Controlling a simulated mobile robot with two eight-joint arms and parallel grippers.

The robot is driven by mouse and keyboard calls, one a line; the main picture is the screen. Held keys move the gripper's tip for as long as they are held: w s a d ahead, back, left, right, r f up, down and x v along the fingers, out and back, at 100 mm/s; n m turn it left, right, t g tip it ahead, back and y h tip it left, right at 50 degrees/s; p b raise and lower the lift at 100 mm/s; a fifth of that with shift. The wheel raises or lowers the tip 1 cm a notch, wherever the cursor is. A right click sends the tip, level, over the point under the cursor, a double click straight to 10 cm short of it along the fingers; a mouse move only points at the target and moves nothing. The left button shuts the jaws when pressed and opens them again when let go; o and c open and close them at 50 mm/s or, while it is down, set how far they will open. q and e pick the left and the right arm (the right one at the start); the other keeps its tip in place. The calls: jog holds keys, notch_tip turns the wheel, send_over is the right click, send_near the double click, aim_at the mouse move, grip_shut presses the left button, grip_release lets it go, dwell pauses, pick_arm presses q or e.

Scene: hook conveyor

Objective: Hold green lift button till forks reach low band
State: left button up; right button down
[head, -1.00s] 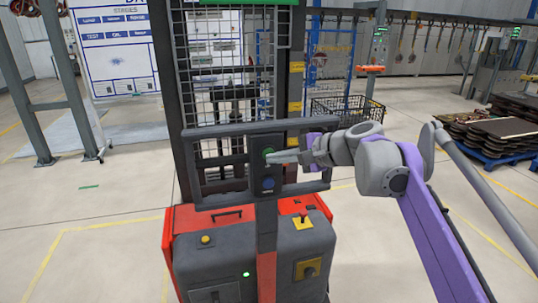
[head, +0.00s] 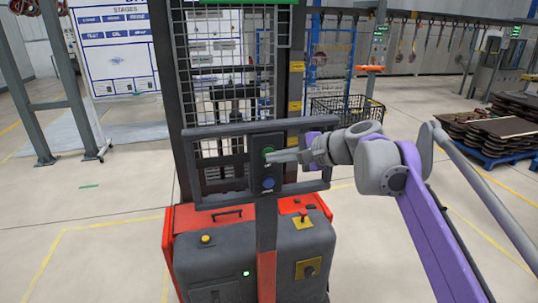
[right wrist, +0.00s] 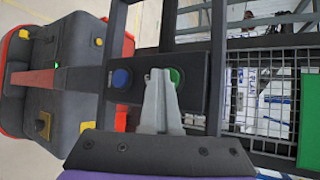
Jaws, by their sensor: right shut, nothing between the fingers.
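The green lift button (head: 268,152) is on a dark control panel (head: 266,170) on the handle of a red and grey stacker. A blue button (head: 268,183) sits below it. My right gripper (head: 274,157) is shut, and its fingertips are at the green button, seeming to touch it. In the right wrist view, the shut fingers (right wrist: 160,78) end beside the green button (right wrist: 176,77), with the blue button (right wrist: 121,78) to the left. The forks and the low band cannot be made out. My left gripper is not in view.
Yellow labels (head: 295,107) run up the mast's right side. A black wire basket (head: 345,110) and stacked dark panels (head: 505,130) stand to the right. The floor on the left is clear.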

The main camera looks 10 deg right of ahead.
jog(key=shift+s, duration=0.15)
dwell(0.8)
jog(key=shift+s, duration=0.65)
jog(key=s, duration=0.5)
jog(key=shift+d, duration=0.1)
dwell(0.5)
jog(key=s+f+n+g+h, duration=0.1)
jog(key=s+f+n+h, duration=0.2)
jog(key=s+f, duration=0.4)
jog(key=s+d+f+n+g+h, duration=0.1)
jog(key=s+f+n, duration=0.4)
jog(key=f, duration=1)
jog(key=s+f+n+g+h, duration=0.1)
jog(key=s+f+n+h, duration=0.3)
jog(key=s+f, duration=0.6)
jog(key=shift+d+f+n+g+h, duration=0.35)
jog(key=shift+f+n, duration=0.15)
jog(key=shift+n, duration=0.1)
